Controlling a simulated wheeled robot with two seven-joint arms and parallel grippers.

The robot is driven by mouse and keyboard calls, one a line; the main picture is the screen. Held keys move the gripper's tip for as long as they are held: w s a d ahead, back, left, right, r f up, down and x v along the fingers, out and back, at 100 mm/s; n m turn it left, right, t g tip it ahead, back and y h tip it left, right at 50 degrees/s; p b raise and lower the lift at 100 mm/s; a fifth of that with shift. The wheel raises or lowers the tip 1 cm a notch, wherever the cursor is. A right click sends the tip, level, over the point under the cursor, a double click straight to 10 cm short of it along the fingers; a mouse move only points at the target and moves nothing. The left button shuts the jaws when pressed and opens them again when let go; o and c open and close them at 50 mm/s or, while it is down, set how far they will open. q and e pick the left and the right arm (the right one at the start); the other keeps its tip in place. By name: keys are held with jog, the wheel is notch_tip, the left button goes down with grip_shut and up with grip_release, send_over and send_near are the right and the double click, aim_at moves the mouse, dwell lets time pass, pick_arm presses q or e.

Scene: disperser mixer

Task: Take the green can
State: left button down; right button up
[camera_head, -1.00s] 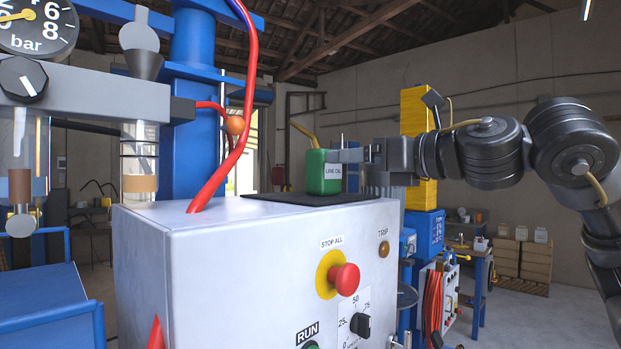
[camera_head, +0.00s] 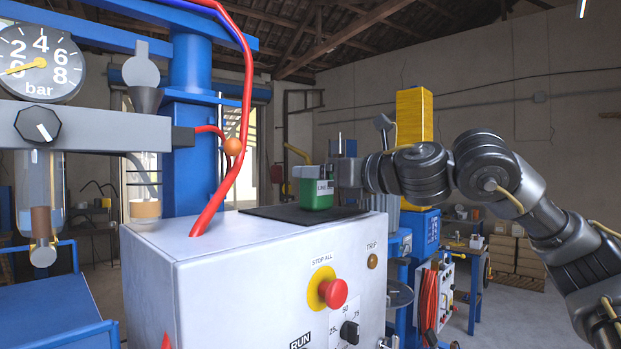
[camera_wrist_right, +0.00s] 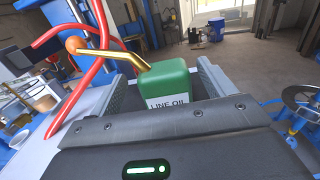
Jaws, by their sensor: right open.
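The green can (camera_head: 311,196), with a white "LINE OIL" label and a bent yellow spout, stands upright on a dark mat (camera_head: 270,213) on top of the white machine cabinet. My right gripper (camera_head: 328,172) reaches it from the right, and its fingers cover part of the can's upper side. In the right wrist view the green can (camera_wrist_right: 168,84) lies between the two open fingers, with the spout pointing to the upper left. I cannot tell whether either finger touches it. My left gripper is not in view.
The cabinet front carries a red stop button (camera_head: 333,293) and a black dial (camera_head: 349,332). A red hose (camera_head: 226,180) rises left of the can, by a blue column (camera_head: 188,140). A pressure gauge (camera_head: 40,62) hangs at upper left. The mat around the can is otherwise clear.

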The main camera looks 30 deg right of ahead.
jog(key=x, duration=0.1)
jog(key=p+x, duration=0.1)
jog(key=shift+w+d, duration=0.15)
jog(key=shift+w, duration=0.35)
jog(key=shift+w+f, duration=0.15)
jog(key=shift+w, duration=0.2)
jog(key=shift+a, duration=0.3)
jog(key=shift+s, duration=0.15)
jog(key=shift+c, duration=0.3)
jog(key=shift+d, duration=0.1)
jog(key=c, duration=1.1)
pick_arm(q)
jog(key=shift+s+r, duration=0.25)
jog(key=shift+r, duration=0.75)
